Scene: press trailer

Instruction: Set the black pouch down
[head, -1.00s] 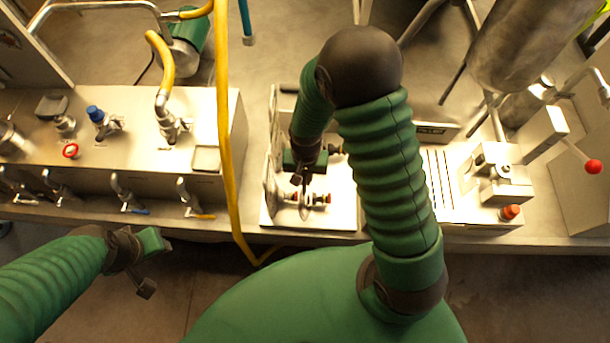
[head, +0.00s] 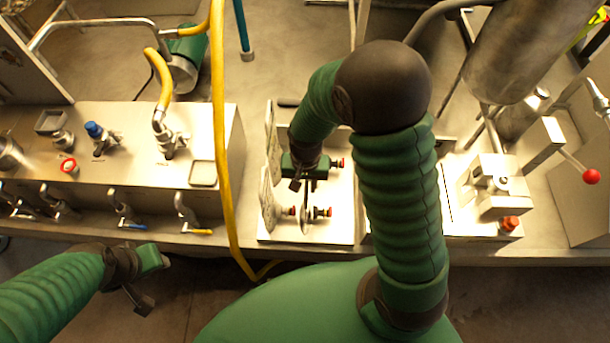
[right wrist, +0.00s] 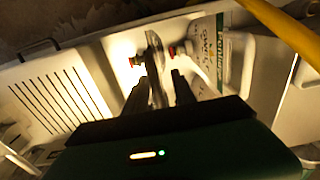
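My right gripper (head: 303,182) points down over the white stand in the middle of the bench. In the right wrist view its two dark fingers (right wrist: 163,88) stand apart, with bright gap beside a thin dark upright piece (right wrist: 154,62) between them. This piece, seen edge-on, also shows in the head view (head: 306,212) between two red knobs. It may be the black pouch; I cannot tell for certain, and its lower end is unclear. My left gripper (head: 147,280) hangs low at the left, in front of the bench, away from the stand. No object shows in it.
The white stand (head: 345,228) has red knobs (head: 325,212) and a printed upright card (right wrist: 208,52) beside the dark piece. A yellow hose (head: 221,130) hangs just left of it. A valve box (head: 110,145) is at left, a red-balled lever (head: 590,176) at right.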

